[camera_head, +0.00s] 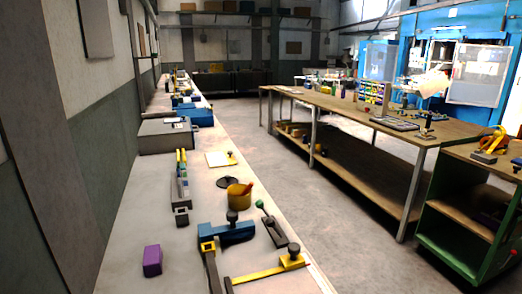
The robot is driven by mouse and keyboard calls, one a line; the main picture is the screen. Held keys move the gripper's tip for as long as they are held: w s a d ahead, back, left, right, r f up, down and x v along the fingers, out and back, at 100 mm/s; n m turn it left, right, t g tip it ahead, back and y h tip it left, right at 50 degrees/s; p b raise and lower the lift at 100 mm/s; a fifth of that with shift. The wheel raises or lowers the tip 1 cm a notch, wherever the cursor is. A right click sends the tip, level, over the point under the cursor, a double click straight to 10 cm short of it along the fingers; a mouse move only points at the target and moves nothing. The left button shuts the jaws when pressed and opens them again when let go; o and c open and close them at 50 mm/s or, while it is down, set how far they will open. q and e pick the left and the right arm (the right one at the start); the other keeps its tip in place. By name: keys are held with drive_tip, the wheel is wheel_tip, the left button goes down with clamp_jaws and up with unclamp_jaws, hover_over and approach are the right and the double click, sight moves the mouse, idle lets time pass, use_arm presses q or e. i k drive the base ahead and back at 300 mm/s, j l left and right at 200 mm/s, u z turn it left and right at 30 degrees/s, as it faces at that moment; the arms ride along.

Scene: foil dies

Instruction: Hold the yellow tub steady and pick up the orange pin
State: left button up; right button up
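The yellow tub (237,198) stands on the long pale bench at the centre of the head view. A slim orange-red pin (247,188) sticks up at a tilt from the tub's right side; its lower end is hidden. A black knob shows just in front of the tub, and I cannot tell if what it belongs to touches the tub. Neither my left nor my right gripper is in view.
A blue tool (228,234), a grey tool with a green ball (273,228) and a yellow clamp-like tool (266,273) lie nearer than the tub. A purple block (152,261) sits at left. A dark disc (227,182) and yellowish board (217,159) lie behind.

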sight(251, 184)
drive_tip(key=l+z, duration=0.5)
drive_tip(key=z, duration=0.25)
drive_tip(key=l+z, duration=0.2)
drive_tip(key=z, duration=0.15)
drive_tip(key=i+l+z, duration=0.45)
drive_tip(key=i+l, duration=0.7)
drive_tip(key=i+l+u, duration=0.1)
drive_tip(key=i+u, duration=0.35)
drive_tip(key=i+l+u, duration=0.2)
drive_tip(key=i+u, duration=0.25)
drive_tip(key=i+j+u, duration=0.2)
drive_tip(key=i+u, duration=0.75)
drive_tip(key=i+l+u, duration=0.1)
drive_tip(key=i+u, duration=0.35)
drive_tip(key=k, duration=0.05)
